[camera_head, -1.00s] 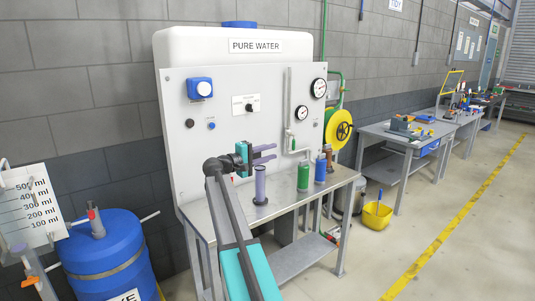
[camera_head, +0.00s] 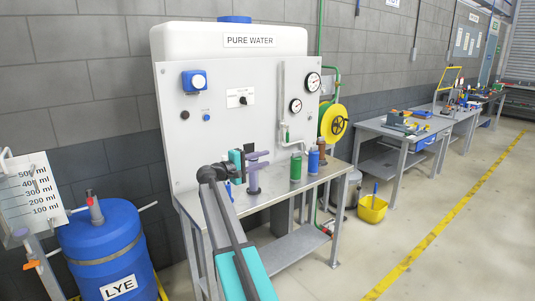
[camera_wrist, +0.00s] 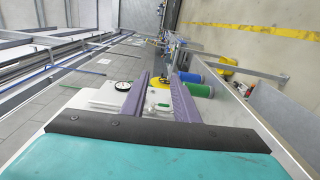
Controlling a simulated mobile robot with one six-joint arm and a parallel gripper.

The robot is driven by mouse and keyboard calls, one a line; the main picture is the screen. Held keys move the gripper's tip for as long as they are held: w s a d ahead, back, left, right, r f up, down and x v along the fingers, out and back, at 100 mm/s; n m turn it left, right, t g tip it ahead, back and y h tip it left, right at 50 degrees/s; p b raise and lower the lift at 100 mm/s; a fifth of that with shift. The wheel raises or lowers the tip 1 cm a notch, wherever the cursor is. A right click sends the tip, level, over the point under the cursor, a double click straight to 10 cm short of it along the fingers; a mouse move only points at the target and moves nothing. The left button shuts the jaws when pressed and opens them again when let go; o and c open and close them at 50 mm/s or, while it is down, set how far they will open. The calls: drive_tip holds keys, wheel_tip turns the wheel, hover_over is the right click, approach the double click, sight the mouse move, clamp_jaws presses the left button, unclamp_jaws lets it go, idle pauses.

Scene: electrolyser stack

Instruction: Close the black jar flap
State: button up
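My gripper (camera_head: 264,155) has a teal body and purple fingers, and is above the front of the metal bench (camera_head: 275,200). In the wrist view my gripper's fingers (camera_wrist: 158,76) are apart with nothing held between them. A green cylinder (camera_head: 296,167) and a blue cylinder (camera_head: 313,161) stand farther right; both show in the wrist view.
A white panel (camera_head: 220,140) with gauges and knobs rises behind the bench under the PURE WATER tank (camera_head: 190,40). A brown bottle (camera_head: 322,150) stands behind the blue cylinder. A blue LYE drum (camera_head: 95,240) is at left. A yellow bucket (camera_head: 372,210) is on the floor.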

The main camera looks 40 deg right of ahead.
drive_tip(key=w+a+f+n+t+y+b, duration=0.1)
drive_tip(key=a+f, duration=0.2)
drive_tip(key=f, duration=0.4)
drive_tip(key=w+a+f+n+b, duration=0.1)
drive_tip(key=a+f, duration=0.2)
drive_tip(key=f, duration=0.4)
drive_tip(key=s+a+f+n+y+b, duration=0.15)
drive_tip(key=s+a+f, duration=0.3)
drive_tip(key=f, duration=0.75)
drive_tip(key=s+a+f+y+b, duration=0.1)
drive_tip(key=s+a+f+y, duration=0.15)
drive_tip(key=a+f, duration=0.7)
drive_tip(key=s+a+f+n+y+b, duration=0.15)
drive_tip(key=s+f, duration=0.25)
drive_tip(key=f, duration=1.2)
drive_tip(key=s+a+f+m+g+y+b, duration=0.1)
drive_tip(key=s+a+f+g+y, duration=0.1)
drive_tip(key=s+a+f, duration=0.7)
drive_tip(key=s+a+f+g+y+b, duration=0.1)
drive_tip(key=s+a+f+y, duration=0.2)
drive_tip(key=s+a+f, duration=0.6)
drive_tip(key=s+a+f+m+g+y, duration=0.1)
drive_tip(key=s+a+f+m+y, duration=0.1)
drive_tip(key=s+a, duration=0.4)
drive_tip(key=s+a+f+m+g+y, duration=0.1)
drive_tip(key=s+a+f+y, duration=0.3)
drive_tip(key=s, duration=0.9)
drive_tip(key=shift+s+a+m+g+b, duration=0.15)
drive_tip(key=shift+a+m+g+b, duration=0.3)
drive_tip(key=shift+a, duration=0.8)
